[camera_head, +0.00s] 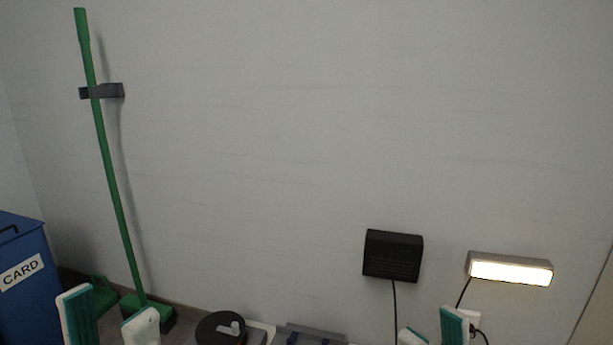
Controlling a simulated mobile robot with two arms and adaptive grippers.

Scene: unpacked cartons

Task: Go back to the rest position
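My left gripper (108,322) shows at the bottom left, with two white and green fingers held apart. Nothing shows between them except the floor area and part of a green broom behind. My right gripper (431,332) shows at the bottom right of centre, its two white and green fingers also apart. Only the wall shows between its fingers. The rest of both arms is below the picture edge.
A blue bin (32,295) marked CARD stands at the left edge. A green broom (112,180) leans in a grey wall clip (110,90). A black box (392,256) and a lit lamp (510,268) are on the wall. A black round object (219,328) sits low. The upper wall is clear.

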